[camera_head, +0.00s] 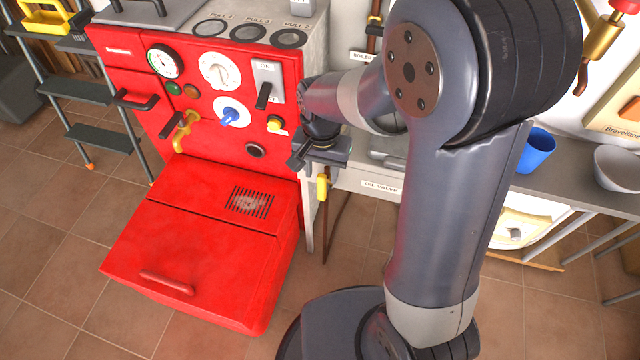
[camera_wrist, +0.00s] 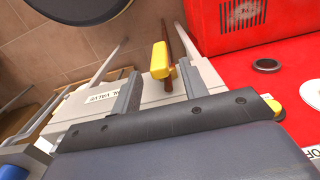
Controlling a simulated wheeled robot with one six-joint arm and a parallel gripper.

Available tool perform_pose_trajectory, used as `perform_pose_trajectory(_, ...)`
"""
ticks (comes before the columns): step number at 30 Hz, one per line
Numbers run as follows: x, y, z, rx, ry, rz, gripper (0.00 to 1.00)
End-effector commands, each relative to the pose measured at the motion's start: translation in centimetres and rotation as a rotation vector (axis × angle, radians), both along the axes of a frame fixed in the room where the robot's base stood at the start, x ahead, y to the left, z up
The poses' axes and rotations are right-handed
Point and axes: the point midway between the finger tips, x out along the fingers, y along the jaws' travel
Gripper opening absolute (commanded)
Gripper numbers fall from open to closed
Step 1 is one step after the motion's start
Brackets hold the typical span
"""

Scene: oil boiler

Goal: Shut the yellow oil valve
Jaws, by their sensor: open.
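The yellow oil valve handle (camera_head: 322,187) is on a thin brown pipe (camera_head: 338,215) just right of the red boiler. It stands roughly upright, about in line with the pipe. My gripper (camera_head: 317,163) is just above it in the head view. In the wrist view the yellow handle (camera_wrist: 159,60) shows beyond the gap between the two open fingers (camera_wrist: 160,72). The gripper looks empty, and I cannot see any contact with the handle. A white "oil valve" label (camera_head: 380,187) is to the right of the handle.
The red boiler (camera_head: 200,205) with its knobs and gauge is close on the left. A grey counter (camera_head: 560,187) with a blue cup (camera_head: 536,150) and a white bowl (camera_head: 618,168) runs to the right. A yellow boiler tap (camera_head: 184,130) is on the boiler front. Tiled floor lies below.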

Motion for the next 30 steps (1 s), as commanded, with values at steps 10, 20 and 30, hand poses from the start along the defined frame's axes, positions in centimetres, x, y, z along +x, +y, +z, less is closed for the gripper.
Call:
perform_pose_trajectory(10, 0.0, 0.0, -4.7, -0.001, 0.001, 0.0, 0.42)
perform_pose_trajectory(20, 0.0, 0.0, -5.0, 0.001, -0.001, 0.001, 0.42)
perform_pose_trajectory(30, 0.0, 0.0, -5.0, 0.001, -0.001, 0.001, 0.15)
